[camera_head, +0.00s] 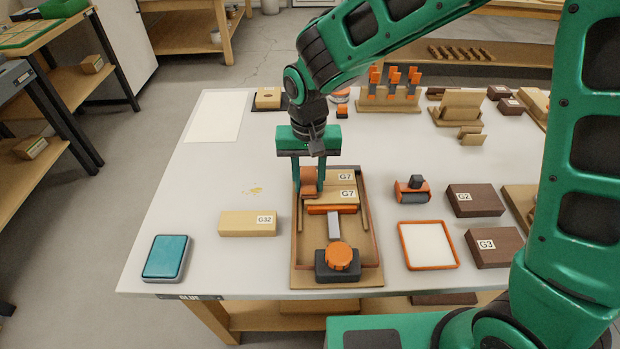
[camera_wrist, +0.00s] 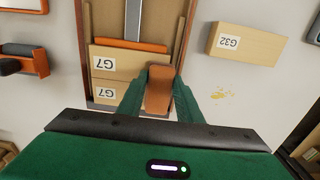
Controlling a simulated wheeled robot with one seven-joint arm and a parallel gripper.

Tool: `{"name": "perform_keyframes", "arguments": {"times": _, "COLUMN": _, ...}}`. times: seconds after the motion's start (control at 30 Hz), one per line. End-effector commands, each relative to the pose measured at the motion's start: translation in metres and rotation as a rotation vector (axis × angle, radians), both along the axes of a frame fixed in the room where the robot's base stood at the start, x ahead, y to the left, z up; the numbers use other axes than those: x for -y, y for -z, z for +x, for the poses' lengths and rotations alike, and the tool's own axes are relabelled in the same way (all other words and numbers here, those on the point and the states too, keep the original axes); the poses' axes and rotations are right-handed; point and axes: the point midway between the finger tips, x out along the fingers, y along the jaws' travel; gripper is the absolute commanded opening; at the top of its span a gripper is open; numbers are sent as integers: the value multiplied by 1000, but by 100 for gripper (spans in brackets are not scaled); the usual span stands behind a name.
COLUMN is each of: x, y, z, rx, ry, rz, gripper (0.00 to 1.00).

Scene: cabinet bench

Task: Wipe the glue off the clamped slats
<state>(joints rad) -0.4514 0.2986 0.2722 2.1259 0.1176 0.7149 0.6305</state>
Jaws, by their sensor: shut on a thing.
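Two pale wooden slats marked G7 (camera_head: 346,196) lie side by side in a wooden clamping jig (camera_head: 300,267), against its orange clamp bar (camera_head: 331,209). The slats also show in the wrist view (camera_wrist: 115,70). My gripper (camera_wrist: 160,88) points down and is shut on an orange-brown block (camera_wrist: 158,95), which also shows in the head view (camera_head: 309,180). The block is at the left end of the slats in the head view; I cannot tell whether it touches them. My fingers and the block hide that end. I cannot make out glue on the slats; yellowish spots (camera_head: 252,190) lie on the table.
A loose G32 slat (camera_head: 240,223) and a teal-topped pad (camera_head: 165,257) lie left of the jig. An orange-framed tray (camera_head: 428,243), an orange-and-dark tool (camera_head: 411,190) and dark G2 (camera_head: 474,200) and G3 (camera_head: 494,247) blocks lie right. An orange knob (camera_head: 340,256) stands up at the jig's front.

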Motion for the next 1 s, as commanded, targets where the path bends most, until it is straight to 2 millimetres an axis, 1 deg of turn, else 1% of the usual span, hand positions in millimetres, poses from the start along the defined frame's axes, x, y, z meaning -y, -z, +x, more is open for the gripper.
{"name": "perform_keyframes", "arguments": {"times": 0.23, "x": -1, "y": 0, "z": 0, "rx": -1, "ry": -1, "rz": 0, "gripper": 14}}
{"name": "perform_keyframes", "arguments": {"times": 0.33, "x": -1, "y": -3, "z": 0, "rx": 0, "ry": -1, "rz": 1, "gripper": 14}}
{"name": "perform_keyframes", "arguments": {"times": 1.0, "x": 0, "y": -48, "z": 1, "rx": 1, "ry": 0, "rz": 1, "gripper": 14}}
